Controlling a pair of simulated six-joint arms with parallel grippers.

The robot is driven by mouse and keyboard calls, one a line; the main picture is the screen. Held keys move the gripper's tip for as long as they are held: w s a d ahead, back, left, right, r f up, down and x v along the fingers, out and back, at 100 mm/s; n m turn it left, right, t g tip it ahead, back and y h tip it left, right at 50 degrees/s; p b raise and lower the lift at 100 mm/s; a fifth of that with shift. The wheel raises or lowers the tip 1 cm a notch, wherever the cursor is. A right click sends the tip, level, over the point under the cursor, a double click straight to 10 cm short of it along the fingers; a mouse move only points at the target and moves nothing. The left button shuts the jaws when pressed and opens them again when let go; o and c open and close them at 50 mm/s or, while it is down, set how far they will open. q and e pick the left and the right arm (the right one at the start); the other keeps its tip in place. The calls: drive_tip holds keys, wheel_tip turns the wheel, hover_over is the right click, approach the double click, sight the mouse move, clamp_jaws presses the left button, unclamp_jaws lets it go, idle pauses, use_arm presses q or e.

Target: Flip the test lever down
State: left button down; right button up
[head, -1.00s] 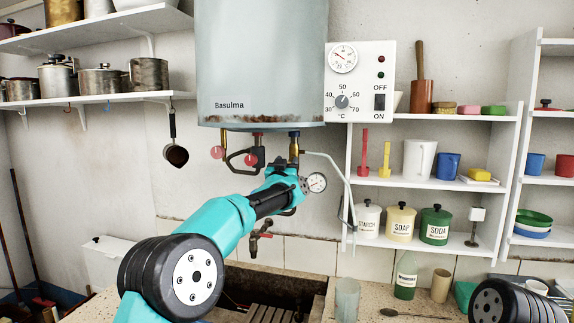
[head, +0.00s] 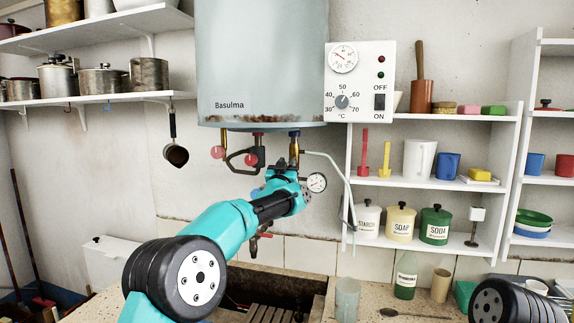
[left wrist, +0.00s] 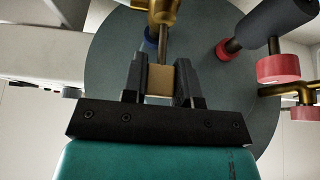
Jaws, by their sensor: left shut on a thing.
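The test lever shows in the left wrist view as a tan block-like grip (left wrist: 159,80) below a brass fitting (left wrist: 163,12) under the boiler. My left gripper (left wrist: 160,82) has one dark finger on each side of the tan grip and is shut on it. In the head view my left gripper (head: 290,172) is just below the brass pipe fitting (head: 294,148) under the grey boiler (head: 262,60); it hides the lever there. My right gripper is not in view.
A pressure gauge (head: 316,182) is just right of the left gripper. Red-handled valves (head: 217,152) hang to the left, and a thin pipe (head: 340,172) runs down on the right. The control box (head: 360,82) is above right. The trough (head: 275,283) lies below.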

use_arm(q)
drive_tip(key=shift+w+f+t+h, duration=0.15)
drive_tip(key=shift+f+t, duration=0.25)
drive_tip(key=shift+t, duration=0.45)
drive_tip(key=shift+f+t+h, duration=0.25)
drive_tip(key=shift+f+t, duration=0.15)
drive_tip(key=shift+t, duration=0.45)
drive_tip(key=c, duration=0.9)
unclamp_jaws()
drive_tip(key=shift+f, duration=0.1)
drive_tip(key=v, duration=1.7)
drive_tip(key=shift+s, duration=0.2)
